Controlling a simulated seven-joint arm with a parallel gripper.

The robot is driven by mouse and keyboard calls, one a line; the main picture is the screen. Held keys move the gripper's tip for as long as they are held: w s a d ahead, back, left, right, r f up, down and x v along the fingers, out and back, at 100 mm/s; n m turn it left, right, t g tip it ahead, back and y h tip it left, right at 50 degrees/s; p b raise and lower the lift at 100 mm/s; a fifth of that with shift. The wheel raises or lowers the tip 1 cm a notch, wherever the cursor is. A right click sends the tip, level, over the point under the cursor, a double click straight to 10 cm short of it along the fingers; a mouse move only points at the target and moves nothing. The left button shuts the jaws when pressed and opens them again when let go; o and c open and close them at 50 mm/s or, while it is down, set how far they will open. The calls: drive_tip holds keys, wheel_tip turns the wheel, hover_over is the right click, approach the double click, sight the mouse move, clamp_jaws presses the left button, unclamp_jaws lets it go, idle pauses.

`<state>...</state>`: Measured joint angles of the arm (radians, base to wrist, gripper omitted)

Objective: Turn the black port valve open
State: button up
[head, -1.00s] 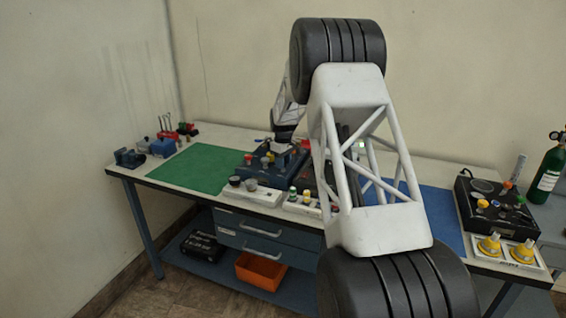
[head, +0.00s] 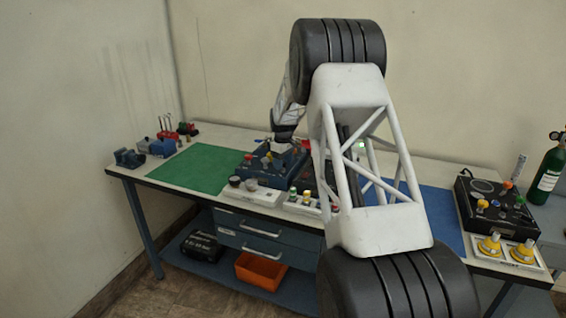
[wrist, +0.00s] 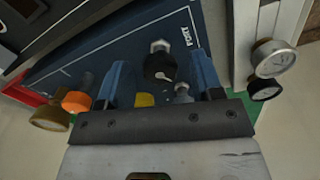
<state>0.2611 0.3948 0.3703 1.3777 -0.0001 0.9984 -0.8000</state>
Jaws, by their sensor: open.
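The black port valve (wrist: 160,68) is a round black knob with a white pointer mark, on a dark blue panel (wrist: 100,62) beside white lettering. A silver hex fitting (wrist: 160,46) stands just beyond it. My gripper (wrist: 159,60) is open, with one blue finger on each side of the black knob in the wrist view. I see gaps between knob and fingers; whether the tips reach down to its height I cannot tell. In the head view the blue panel (head: 232,163) sits mid-bench, with my wrist over it; the black knob cannot be made out there.
Close to the fingers are an orange knob (wrist: 76,101), a yellow knob (wrist: 145,100) and a grey knob (wrist: 182,91). Gauges stand at the left (wrist: 50,118) and right (wrist: 272,59). The green mat (head: 190,168) is clear.

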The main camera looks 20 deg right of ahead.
drive_tip(key=shift+r, duration=3.9)
drive_tip(key=shift+s+a+r, duration=0.25)
drive_tip(key=shift+s+r, duration=0.05)
drive_tip(key=shift+r, duration=0.05)
drive_tip(key=s+a+r+m, duration=0.1)
drive_tip(key=s+a+r, duration=0.4)
drive_tip(key=s, duration=0.5)
drive_tip(key=s+a+r+m+t, duration=0.1)
drive_tip(key=s+a+r, duration=0.35)
drive_tip(key=s, duration=0.45)
drive_tip(key=s+a+r+m, duration=0.1)
drive_tip(key=s+a+r, duration=0.45)
drive_tip(key=s, duration=0.45)
drive_tip(key=s+a+f+m, duration=0.1)
drive_tip(key=s+a+f, duration=0.1)
drive_tip(key=s, duration=0.9)
drive_tip(key=s+a+f+m+t, duration=0.1)
drive_tip(key=s+a+f, duration=0.1)
drive_tip(key=s, duration=0.8)
drive_tip(key=s+a+f+m, duration=0.1)
drive_tip(key=s+a, duration=0.3)
drive_tip(key=s, duration=0.7)
drive_tip(key=shift+s+a+f+t, duration=0.3)
drive_tip(key=shift+s+f, duration=0.05)
drive_tip(key=shift+f, duration=0.55)
